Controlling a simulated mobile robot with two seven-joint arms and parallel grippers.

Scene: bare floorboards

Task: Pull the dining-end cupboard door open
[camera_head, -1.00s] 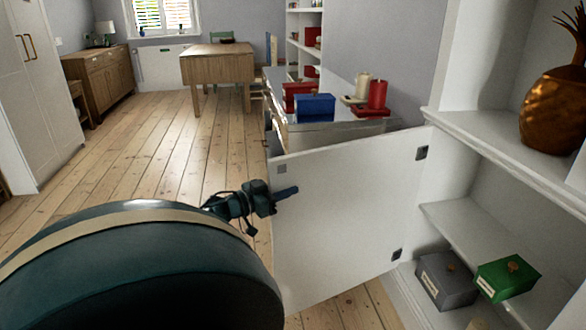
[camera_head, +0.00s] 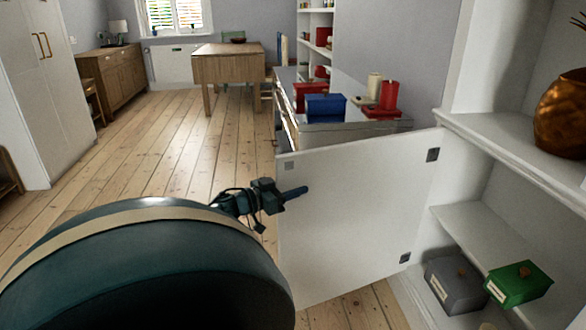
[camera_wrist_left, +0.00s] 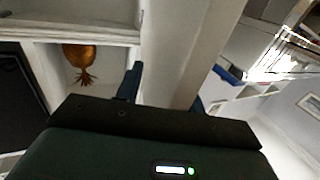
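The white cupboard door (camera_head: 350,220) stands swung wide out from the white cupboard (camera_head: 465,195) on the right, with its inner face and hinge plates showing. My left gripper (camera_head: 292,192) is at the door's free edge, with one dark finger in front of the inner face. In the left wrist view the two fingers of my left gripper (camera_wrist_left: 165,90) stand apart, and the pale door edge (camera_wrist_left: 192,60) runs between them. Whether they touch it cannot be told. The door's handle is hidden. My right gripper is not in view.
Inside the cupboard are a grey box (camera_head: 450,283) and a green box (camera_head: 518,283). A copper pineapple-shaped pot (camera_head: 562,115) stands on the shelf above. Behind the door, a counter (camera_head: 345,128) holds a blue box (camera_head: 325,107) and red items. Floorboards (camera_head: 165,150) are clear to the left.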

